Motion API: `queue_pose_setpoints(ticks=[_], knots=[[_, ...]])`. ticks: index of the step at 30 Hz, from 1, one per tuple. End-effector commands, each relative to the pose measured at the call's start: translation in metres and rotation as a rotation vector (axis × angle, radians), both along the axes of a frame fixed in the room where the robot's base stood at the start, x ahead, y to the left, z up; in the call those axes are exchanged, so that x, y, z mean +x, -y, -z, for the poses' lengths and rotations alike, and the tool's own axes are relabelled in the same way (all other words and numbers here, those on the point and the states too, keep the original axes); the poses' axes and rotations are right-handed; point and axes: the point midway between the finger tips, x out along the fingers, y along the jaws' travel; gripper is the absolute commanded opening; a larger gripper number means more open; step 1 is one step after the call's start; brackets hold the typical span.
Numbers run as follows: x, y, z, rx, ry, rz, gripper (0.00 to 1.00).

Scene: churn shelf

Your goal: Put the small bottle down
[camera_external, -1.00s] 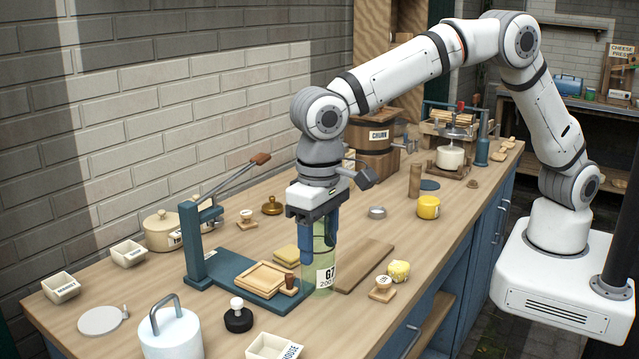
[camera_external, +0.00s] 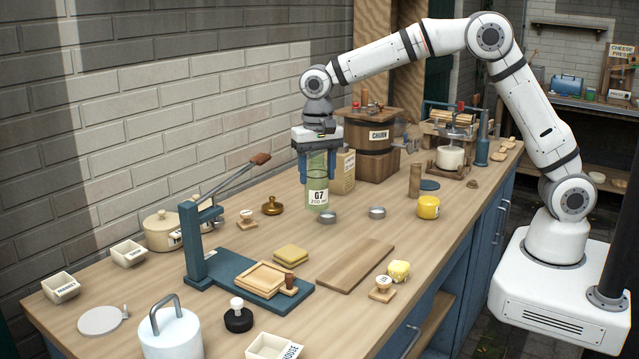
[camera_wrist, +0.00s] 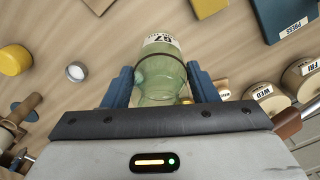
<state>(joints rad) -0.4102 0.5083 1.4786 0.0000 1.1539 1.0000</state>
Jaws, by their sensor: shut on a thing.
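In the wrist view the bottle (camera_wrist: 161,75) sits between the two blue fingers (camera_wrist: 160,88). The bottle's neck is partly hidden by the fingers in the external view.
A labelled carton (camera_external: 343,172) and the churn (camera_external: 372,150) stand behind. A brass weight (camera_external: 272,206) is to the left. A wooden board (camera_external: 356,265) lies in front, with bare counter between.

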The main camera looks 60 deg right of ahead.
Motion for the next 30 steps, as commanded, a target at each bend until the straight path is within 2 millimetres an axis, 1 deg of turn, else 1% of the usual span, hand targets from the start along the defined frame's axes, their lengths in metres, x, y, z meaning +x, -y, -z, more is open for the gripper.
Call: queue_pose_setpoints(ticks=[1,3,6,13,18,20,26,30], knots=[[-0.001,0.001,0.01,-0.002,-0.005,0.001,0.26],[-0.001,0.0,0.024,-0.002,-0.005,0.0,0.26],[-0.001,0.0,0.039,-0.001,-0.002,0.0,0.26],[-0.001,0.0,0.059,-0.001,-0.003,-0.001,0.26],[-0.001,0.0,0.082,-0.001,-0.003,-0.001,0.26],[-0.001,-0.001,0.086,0.0,-0.001,-0.001,0.26],[0.0,-0.001,0.087,0.001,0.001,-0.001,0.26],[0.0,-0.001,0.091,0.0,0.0,-0.001,0.26]])
